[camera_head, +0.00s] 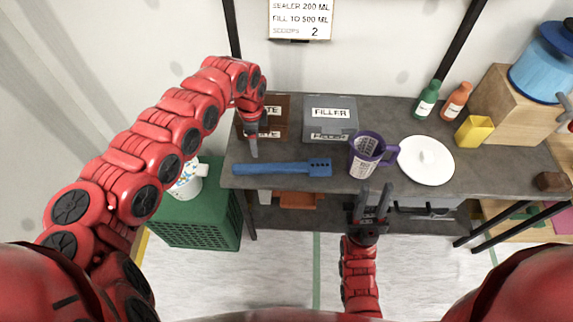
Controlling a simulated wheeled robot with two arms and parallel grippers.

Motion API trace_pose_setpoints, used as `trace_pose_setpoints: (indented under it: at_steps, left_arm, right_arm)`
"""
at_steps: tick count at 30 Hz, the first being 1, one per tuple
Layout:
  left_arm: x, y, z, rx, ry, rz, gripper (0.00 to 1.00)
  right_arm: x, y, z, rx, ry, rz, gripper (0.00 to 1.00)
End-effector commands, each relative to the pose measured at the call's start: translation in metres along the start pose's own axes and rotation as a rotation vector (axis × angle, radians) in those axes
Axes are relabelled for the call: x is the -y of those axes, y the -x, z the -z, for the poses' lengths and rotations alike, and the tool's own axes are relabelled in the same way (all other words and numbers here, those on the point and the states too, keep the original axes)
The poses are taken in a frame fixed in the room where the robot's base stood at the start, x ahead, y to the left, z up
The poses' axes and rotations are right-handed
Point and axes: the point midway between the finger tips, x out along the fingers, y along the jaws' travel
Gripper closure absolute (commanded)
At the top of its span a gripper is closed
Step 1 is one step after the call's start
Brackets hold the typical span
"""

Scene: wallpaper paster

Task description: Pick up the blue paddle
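The blue paddle (270,168) lies flat near the front edge of the dark table, to the left of a purple measuring cup. Its slotted end with small holes points right, and its handle points left. My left gripper (253,150) points down just behind the handle part of the paddle and looks apart from it. Its fingers are seen edge-on, so the gap between them is hidden. My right gripper (373,197) is at the table's front edge, in front of the purple measuring cup (366,155). Its two fingers are apart with nothing between them.
A brown box (277,105) and a grey FILLER box (330,115) stand behind the paddle. A green crate (200,215) stands left of the table (310,185).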

Motion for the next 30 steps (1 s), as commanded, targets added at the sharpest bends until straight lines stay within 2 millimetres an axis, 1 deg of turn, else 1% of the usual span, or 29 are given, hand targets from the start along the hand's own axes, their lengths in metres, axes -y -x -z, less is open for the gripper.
trace_pose_setpoints:
  at_steps: [1, 3, 7, 9, 12, 15, 19, 23, 25, 30]
  left_arm:
    - [-0.003, -0.009, 0.002, -0.003, -0.002, -0.01, 0.22]
    - [-0.003, -0.026, 0.003, -0.004, -0.002, -0.008, 0.22]
    - [-0.003, -0.054, 0.003, -0.004, 0.0, -0.006, 0.22]
    - [-0.001, -0.063, 0.003, -0.007, 0.0, -0.001, 0.22]
    - [0.0, -0.072, 0.003, -0.005, 0.001, 0.001, 0.22]
    - [0.0, -0.077, 0.002, -0.005, 0.002, 0.001, 0.22]
    - [-0.001, -0.085, 0.001, -0.006, 0.001, 0.003, 0.22]
    - [-0.005, -0.103, -0.002, -0.006, 0.002, 0.0, 0.22]
    - [-0.005, -0.116, -0.003, -0.003, 0.0, 0.001, 0.22]
    - [-0.004, -0.127, -0.003, -0.004, 0.001, 0.003, 0.22]
  right_arm:
    - [-0.001, -0.01, 0.002, 0.0, 0.0, 0.0, 0.63]
    - [-0.001, -0.015, 0.003, 0.0, 0.0, 0.0, 0.63]
    - [-0.001, -0.021, 0.004, 0.0, 0.0, 0.0, 0.63]
    - [-0.001, -0.021, 0.004, 0.0, 0.0, 0.0, 0.63]
    - [-0.001, -0.022, 0.004, 0.0, 0.0, 0.0, 0.63]
    - [-0.001, -0.024, 0.004, 0.0, 0.0, 0.0, 0.63]
    - [-0.002, -0.031, 0.005, 0.0, 0.0, 0.0, 0.63]
    - [-0.002, -0.036, 0.006, 0.0, 0.0, 0.0, 0.63]
    - [-0.002, -0.031, 0.005, 0.0, 0.0, 0.0, 0.63]
    - [-0.001, -0.028, 0.005, 0.0, 0.0, 0.0, 0.63]
